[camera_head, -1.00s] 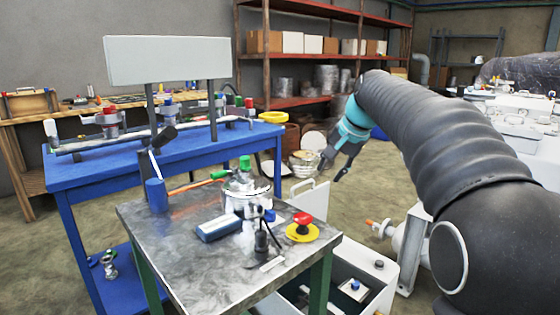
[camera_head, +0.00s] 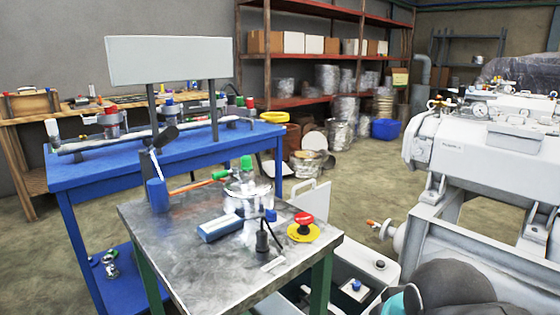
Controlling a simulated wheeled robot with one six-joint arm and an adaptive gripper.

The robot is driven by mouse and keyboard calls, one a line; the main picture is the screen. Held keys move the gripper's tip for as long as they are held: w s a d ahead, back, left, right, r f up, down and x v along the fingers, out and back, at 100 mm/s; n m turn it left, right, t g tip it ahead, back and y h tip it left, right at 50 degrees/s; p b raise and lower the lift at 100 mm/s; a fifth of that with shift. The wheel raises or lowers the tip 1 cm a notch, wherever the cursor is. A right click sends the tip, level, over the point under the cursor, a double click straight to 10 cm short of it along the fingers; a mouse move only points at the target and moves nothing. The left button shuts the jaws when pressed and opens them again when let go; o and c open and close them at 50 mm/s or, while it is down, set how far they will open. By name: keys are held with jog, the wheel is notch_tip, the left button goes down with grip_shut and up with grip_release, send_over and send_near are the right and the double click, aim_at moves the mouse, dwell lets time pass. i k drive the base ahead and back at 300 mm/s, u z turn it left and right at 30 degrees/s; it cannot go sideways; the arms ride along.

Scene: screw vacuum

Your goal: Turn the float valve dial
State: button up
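I cannot single out the float valve dial for sure. A large light-grey vacuum machine (camera_head: 465,150) stands at the right, with small gauges and fittings (camera_head: 480,84) along its top. They are too small to read. A pale pipe fitting with an orange tip (camera_head: 376,224) sticks out low at its left side. Part of my dark arm (camera_head: 450,284) shows at the bottom right, with a bit of teal at its left edge. My gripper's fingers are out of the picture, so their state and what they touch are hidden.
A metal-topped table (camera_head: 190,262) in front holds a silver pot (camera_head: 248,187), a blue-grey box and a red emergency button (camera_head: 303,219) on yellow. A blue bench (camera_head: 90,172) stands behind it. Red shelves (camera_head: 290,103) line the back wall. The floor in the middle is clear.

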aim_at(356, 285)
jog(key=u, duration=1.4)
jog(key=k, duration=0.95)
jog(key=z, duration=1)
jog(key=i, duration=0.5)
